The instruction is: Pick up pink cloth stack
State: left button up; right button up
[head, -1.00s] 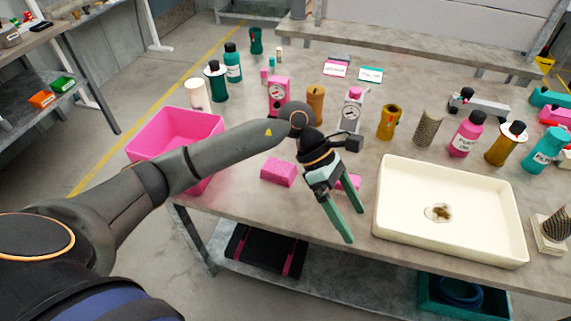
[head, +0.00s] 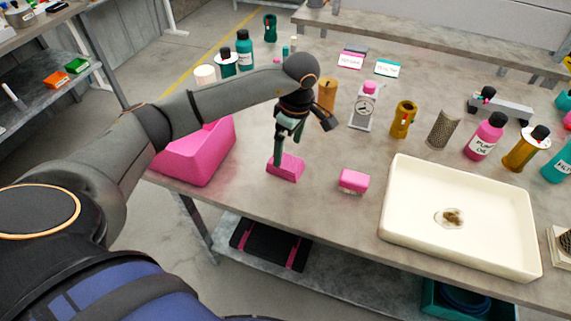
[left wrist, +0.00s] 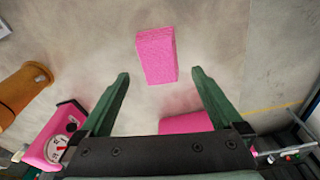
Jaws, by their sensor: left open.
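The pink cloth stack (head: 287,170) is a small, rough-textured pink block lying flat on the grey table, right of the pink bin. In the left wrist view the stack (left wrist: 157,55) lies just beyond the fingertips, in line with the gap between them. My left gripper (head: 278,160) points down over the stack's left side in the head view. Its green fingers (left wrist: 158,74) are open with nothing between them. Whether a fingertip touches the stack cannot be told. My right gripper is not in view.
A pink bin (head: 198,165) stands left of the stack. Another small pink block with a whitish lower side (head: 354,181) lies to the right, before a cream tray (head: 398,236). A gold cylinder (head: 327,95) and a grey pump (head: 362,108) stand behind. Bare table lies between.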

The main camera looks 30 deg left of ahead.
aim_at(286, 162)
pick_arm(q)
jog(key=f, duration=0.5)
jog(key=shift+a+p, duration=0.3)
jog(key=shift+f+b, duration=0.25)
jog(key=shift+b, duration=0.05)
dwell(0.3)
jog(key=c, duration=1.2)
jog(key=shift+c, duration=0.2)
